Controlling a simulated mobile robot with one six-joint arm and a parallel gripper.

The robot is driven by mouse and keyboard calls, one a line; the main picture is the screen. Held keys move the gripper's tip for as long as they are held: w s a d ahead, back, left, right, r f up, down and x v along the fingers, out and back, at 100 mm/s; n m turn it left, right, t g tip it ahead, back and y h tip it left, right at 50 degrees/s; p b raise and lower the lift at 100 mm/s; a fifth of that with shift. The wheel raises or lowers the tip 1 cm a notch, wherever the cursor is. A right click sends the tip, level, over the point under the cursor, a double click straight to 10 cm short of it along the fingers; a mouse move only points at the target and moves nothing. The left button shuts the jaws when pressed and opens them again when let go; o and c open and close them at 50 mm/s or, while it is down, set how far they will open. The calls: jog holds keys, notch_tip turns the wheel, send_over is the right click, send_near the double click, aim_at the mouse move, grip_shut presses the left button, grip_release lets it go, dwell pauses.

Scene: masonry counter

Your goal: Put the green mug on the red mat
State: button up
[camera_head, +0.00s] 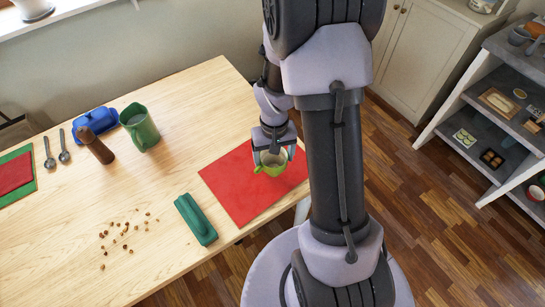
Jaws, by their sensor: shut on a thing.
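The green mug (269,167) is a small yellow-green cup at the right part of the wooden counter. It is over the red mat (232,190), toward the mat's right side. My gripper (273,150) points down and is shut on the mug at its rim. The mug looks upright. I cannot tell from this view whether its base touches the mat. My arm hides the right edge of the mat.
A green butter dish (196,220) lies just left of the mat. A green pitcher (139,126), a brown pepper mill (95,145) and a blue dish (95,122) stand further back. Scattered nuts (125,232) lie front left. A smaller red cloth (16,173) is at far left.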

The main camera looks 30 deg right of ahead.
aim_at(270, 166)
jog(key=w, duration=0.1)
jog(key=w+d, duration=0.1)
jog(key=w, duration=0.1)
jog(key=shift+d+f, duration=0.2)
notch_tip(270, 166, down, 4)
jog(key=shift+w+d+r+b, duration=0.1)
jog(key=shift+w+r+b, duration=0.1)
jog(key=shift+b, duration=0.95)
jog(key=shift+r, duration=0.1)
jog(key=o, duration=1.6)
jog(key=shift+c, duration=0.2)
